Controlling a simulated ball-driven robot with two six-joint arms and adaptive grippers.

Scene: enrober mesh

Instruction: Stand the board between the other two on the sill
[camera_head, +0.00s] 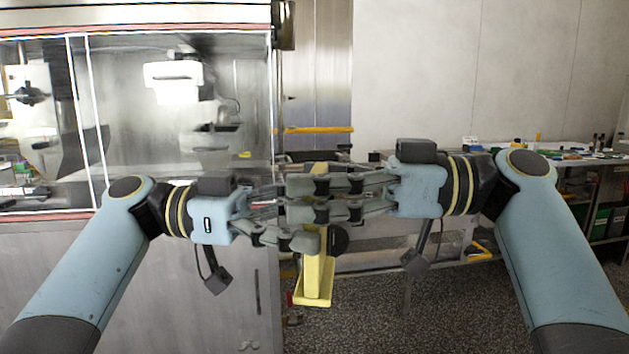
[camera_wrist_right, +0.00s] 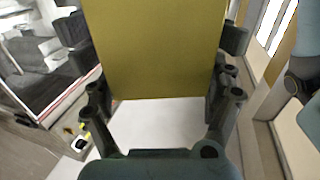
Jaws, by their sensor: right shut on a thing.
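A yellow board (camera_head: 314,275) hangs upright in the middle of the head view, with a wider foot at its lower end. My right gripper (camera_head: 318,198) reaches in from the right and is shut on the board. In the right wrist view the broad face of the board (camera_wrist_right: 155,45) fills the space between the fingers. My left gripper (camera_head: 296,226) comes in from the left, and its fingers overlap the right fingers at the board. Whether the left fingers grip the board is hidden. I cannot make out the sill or the other two boards.
A glass-fronted machine (camera_head: 140,255) stands on the left, close behind my left arm. A bench (camera_head: 590,158) with small coloured items stands at the right, with bins (camera_head: 600,222) under it. Speckled floor (camera_head: 450,315) is open in front at the lower right.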

